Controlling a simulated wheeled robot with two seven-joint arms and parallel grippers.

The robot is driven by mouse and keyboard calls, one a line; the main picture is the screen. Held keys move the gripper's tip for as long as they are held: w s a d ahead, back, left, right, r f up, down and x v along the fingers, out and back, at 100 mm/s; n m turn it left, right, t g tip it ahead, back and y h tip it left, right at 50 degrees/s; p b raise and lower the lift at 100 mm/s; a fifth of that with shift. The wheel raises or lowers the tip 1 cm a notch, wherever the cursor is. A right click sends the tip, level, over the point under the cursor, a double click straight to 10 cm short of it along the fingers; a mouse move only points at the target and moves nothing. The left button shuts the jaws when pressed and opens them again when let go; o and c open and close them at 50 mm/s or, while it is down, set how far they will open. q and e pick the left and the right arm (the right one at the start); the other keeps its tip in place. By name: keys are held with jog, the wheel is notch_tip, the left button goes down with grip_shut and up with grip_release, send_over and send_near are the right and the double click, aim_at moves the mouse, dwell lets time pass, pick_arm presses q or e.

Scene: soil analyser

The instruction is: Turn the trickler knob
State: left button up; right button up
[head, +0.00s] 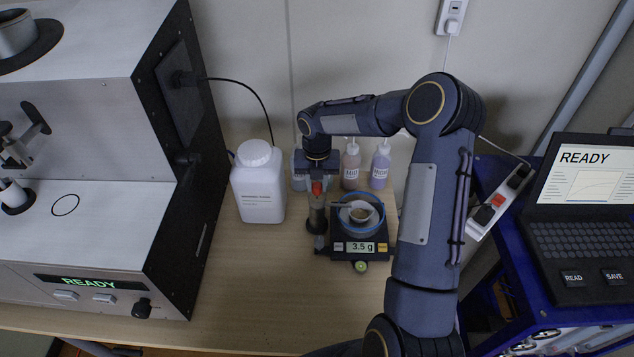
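The trickler (317,218) is a slim upright tube standing at the left side of the small black scale (341,247). Its red knob (316,188) shows at the top. My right gripper (317,182) points down from above, with its fingertips at the knob. The fingers are small and dark here, so I cannot tell whether they grip the knob or only stand around it. A small dish (361,212) with brown soil sits on the scale's round pan, beside the trickler. The scale display reads 3.5 g. My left gripper is not in view.
A white jug (258,185) stands left of the trickler. Labelled bottles (351,168) stand behind the scale. The grey analyser (85,235), reading READY, fills the left. A laptop (580,210) and power strip (497,205) are at right. The table front is clear.

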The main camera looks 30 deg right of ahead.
aim_at(317, 185)
jog(key=o, duration=0.4)
notch_tip(317, 185, up, 8)
jog(key=shift+f+b, duration=0.1)
jog(key=shift+b, duration=0.5)
notch_tip(317, 185, up, 6)
jog(key=p, duration=0.5)
jog(key=shift+p, duration=0.35)
